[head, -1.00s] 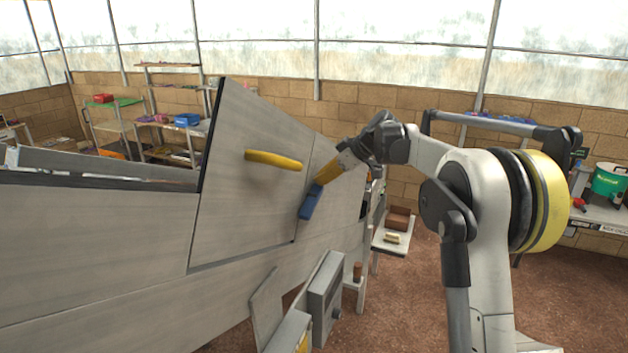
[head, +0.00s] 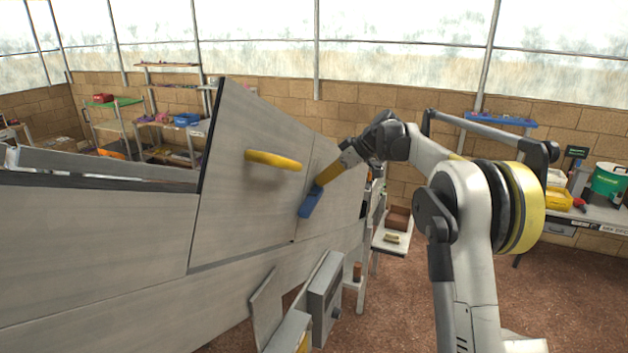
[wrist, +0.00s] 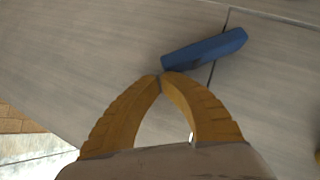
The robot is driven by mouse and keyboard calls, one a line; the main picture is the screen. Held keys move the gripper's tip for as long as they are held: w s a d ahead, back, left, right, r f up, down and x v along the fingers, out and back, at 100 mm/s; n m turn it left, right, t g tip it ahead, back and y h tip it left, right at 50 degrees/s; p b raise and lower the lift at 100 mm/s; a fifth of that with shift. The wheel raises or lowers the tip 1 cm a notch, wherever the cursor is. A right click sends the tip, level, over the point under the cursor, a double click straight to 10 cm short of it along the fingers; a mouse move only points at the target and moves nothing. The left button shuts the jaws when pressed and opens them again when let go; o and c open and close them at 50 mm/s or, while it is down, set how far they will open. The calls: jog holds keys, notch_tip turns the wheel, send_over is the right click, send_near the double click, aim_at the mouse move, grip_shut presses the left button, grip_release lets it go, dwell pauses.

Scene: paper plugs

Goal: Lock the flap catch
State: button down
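The flap (head: 235,190) is a grey panel, flush with the grey wall around it along its right seam, with a yellow handle (head: 273,160) on it. The blue flap catch (head: 310,204) sits at the flap's right edge, tilted. In the wrist view the catch (wrist: 208,48) lies slantwise across the seam. My gripper (head: 319,182) is at the catch's upper end in the head view. In the wrist view the yellow fingertips (wrist: 161,77) meet just below the catch's left end, with nothing seen between them. I cannot tell whether they touch the catch.
A grey box (head: 325,288) and an open grey panel (head: 266,308) stand out below the flap. A small table (head: 391,242) with a brown box (head: 398,218) is behind. Shelves stand at the back left. The floor at right is clear.

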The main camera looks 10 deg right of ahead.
jog(key=shift+w+d+f+m+g+y, duration=0.15)
jog(key=shift+w+f+m+g+y, duration=0.05)
jog(key=shift+f+m+g+y, duration=0.25)
jog(key=shift+w+d+f+m+g+y, duration=0.15)
jog(key=shift+f+m+g+y, duration=0.15)
jog(key=shift+g, duration=0.25)
dwell(1.1)
jog(key=shift+w+f, duration=0.1)
jog(key=shift+f, duration=0.3)
dwell(0.4)
jog(key=shift+s+a+b, duration=0.45)
jog(key=shift+s+b, duration=0.25)
jog(key=shift+b, duration=0.05)
